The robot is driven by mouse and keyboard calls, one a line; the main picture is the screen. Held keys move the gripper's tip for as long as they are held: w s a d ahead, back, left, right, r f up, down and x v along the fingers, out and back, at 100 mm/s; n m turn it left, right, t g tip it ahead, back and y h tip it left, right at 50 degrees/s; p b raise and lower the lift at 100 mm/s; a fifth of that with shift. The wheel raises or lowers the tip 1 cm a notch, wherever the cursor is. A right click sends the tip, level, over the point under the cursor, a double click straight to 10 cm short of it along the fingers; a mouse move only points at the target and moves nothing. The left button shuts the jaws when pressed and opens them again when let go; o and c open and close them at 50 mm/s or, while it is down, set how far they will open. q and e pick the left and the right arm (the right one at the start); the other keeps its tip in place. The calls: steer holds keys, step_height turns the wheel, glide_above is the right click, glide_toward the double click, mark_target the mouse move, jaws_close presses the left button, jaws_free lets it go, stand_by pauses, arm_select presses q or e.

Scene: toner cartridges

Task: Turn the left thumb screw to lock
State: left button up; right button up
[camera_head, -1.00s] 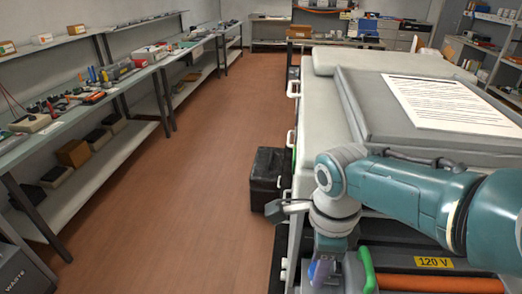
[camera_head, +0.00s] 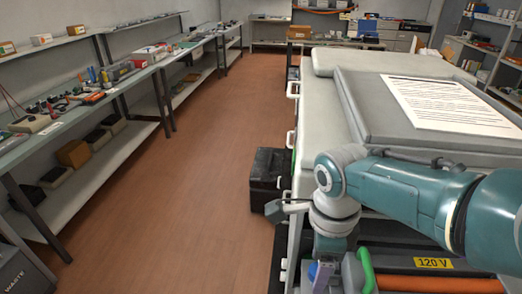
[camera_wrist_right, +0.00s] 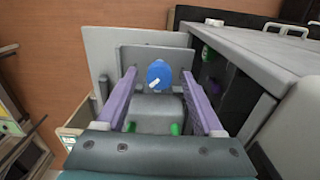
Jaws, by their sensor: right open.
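A round blue thumb screw (camera_wrist_right: 159,72) with a white pointer mark shows in the right wrist view, in front of a grey plate. The mark slants toward the lower left. My right gripper (camera_wrist_right: 158,80) is open, with one purple finger on each side of the screw; I cannot tell whether either touches it. My left gripper is not in view.
The grey machine (camera_head: 330,64) fills the right side, with a printed sheet (camera_head: 450,105) on top. A green handle (camera_head: 367,270) and an orange bar (camera_head: 430,285) are close to the gripper. A black box (camera_head: 268,170) stands on the floor. The aisle left is clear.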

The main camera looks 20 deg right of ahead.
step_height(320, 180, up, 8)
steer(key=p, duration=0.4)
steer(key=shift+r, duration=0.95)
